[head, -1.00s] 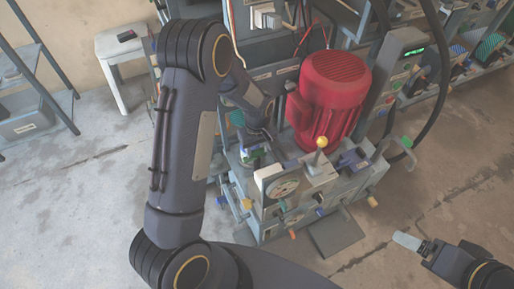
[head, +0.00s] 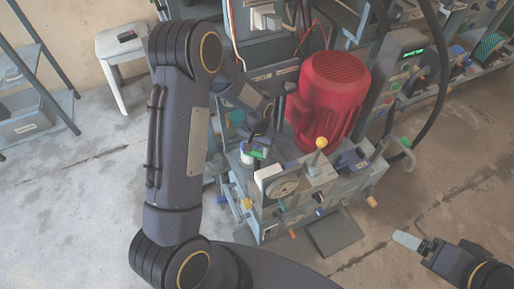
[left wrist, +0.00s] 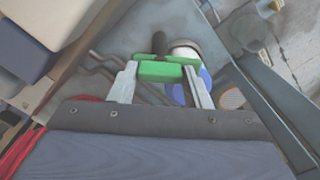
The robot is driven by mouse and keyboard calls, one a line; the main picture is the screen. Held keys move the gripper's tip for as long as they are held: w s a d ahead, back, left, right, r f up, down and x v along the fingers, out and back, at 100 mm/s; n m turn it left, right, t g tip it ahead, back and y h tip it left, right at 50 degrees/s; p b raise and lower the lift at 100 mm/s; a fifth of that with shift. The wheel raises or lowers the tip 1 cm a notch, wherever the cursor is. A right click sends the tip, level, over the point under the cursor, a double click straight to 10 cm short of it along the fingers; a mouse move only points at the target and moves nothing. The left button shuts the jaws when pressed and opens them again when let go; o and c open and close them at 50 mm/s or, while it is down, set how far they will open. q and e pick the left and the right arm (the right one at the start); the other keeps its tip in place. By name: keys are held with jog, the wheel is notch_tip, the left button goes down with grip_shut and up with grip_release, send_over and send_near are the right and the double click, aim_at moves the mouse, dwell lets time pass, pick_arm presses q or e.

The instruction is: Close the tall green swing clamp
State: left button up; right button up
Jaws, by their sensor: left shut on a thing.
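The green handle of the swing clamp (head: 257,154) is at the left front corner of the press, left of the red motor. My left gripper (head: 259,144) reaches down to it from behind. In the left wrist view my left gripper (left wrist: 165,82) has a finger at each end of the green handle (left wrist: 160,71) and is shut on it. A dark rod and a white-topped round part show just behind the handle. The clamp's lower part is mostly hidden. My right gripper (head: 408,241) is at the lower right, apart from the press; its opening is unclear.
The red motor (head: 335,88) stands close to the right of my left gripper. A gauge block (head: 283,188) and a yellow-knobbed lever (head: 321,144) are in front. A control box (head: 402,62) is at the right.

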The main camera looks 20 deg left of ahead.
pick_arm(q)
jog(key=m, duration=0.4)
jog(key=shift+m+p, duration=0.45)
jog(key=shift+m, duration=1.75)
jog(key=o, duration=1)
notch_tip(320, 180, up, 8)
jog(key=shift+f+p, duration=0.1)
jog(key=shift+p, duration=0.85)
